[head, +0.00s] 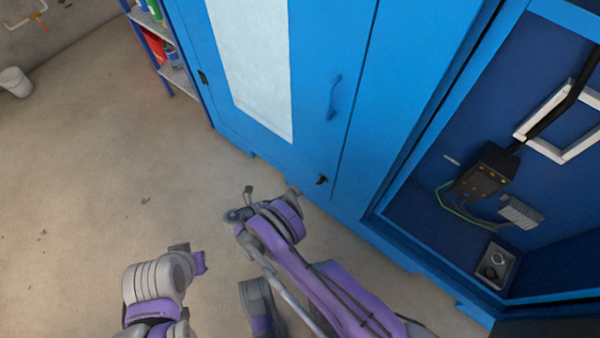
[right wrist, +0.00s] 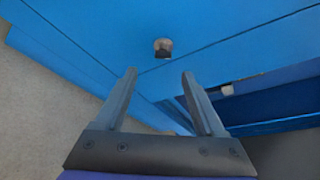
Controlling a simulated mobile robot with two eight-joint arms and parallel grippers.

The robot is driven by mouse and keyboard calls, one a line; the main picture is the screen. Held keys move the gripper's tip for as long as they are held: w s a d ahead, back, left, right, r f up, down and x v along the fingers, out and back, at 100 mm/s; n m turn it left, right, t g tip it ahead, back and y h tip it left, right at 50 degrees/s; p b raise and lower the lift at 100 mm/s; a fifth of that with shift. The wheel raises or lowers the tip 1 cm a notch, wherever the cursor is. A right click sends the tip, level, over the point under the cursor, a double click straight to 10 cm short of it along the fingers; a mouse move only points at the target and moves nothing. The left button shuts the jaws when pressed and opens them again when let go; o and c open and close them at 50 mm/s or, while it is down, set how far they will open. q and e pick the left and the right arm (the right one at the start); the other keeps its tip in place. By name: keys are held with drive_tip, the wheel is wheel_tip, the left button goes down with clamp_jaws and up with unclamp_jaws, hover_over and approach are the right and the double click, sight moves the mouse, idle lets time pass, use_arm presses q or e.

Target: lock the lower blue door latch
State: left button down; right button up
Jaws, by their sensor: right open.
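The blue door (head: 311,150) of a tall cabinet is closed and has a pale panel. Its lower latch (head: 322,180) is a small dark knob near the door's bottom right corner, below a blue handle (head: 333,98). In the right wrist view the latch (right wrist: 163,46) is a small grey and dark piece, ahead of and between the fingertips. My right gripper (right wrist: 159,74) is open and empty, apart from the latch. In the head view my right arm (head: 285,225) reaches up beside the door's lower edge.
To the right, an open blue compartment (head: 425,212) holds a dark device with cables (head: 483,180) and a small grey box (head: 495,266). A shelf (head: 180,80) stands at the upper left, and a white bucket (head: 15,82) farther left. The concrete floor at left is mostly clear.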

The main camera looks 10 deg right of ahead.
sight(317, 184)
drive_tip(key=x, duration=0.3)
drive_tip(key=b+x, duration=0.1)
drive_tip(key=x, duration=0.3)
drive_tip(key=b+x, duration=0.1)
drive_tip(key=x, duration=0.2)
drive_tip(key=shift+s+d+r, duration=0.15)
drive_tip(key=shift+d, duration=0.25)
clamp_jaws()
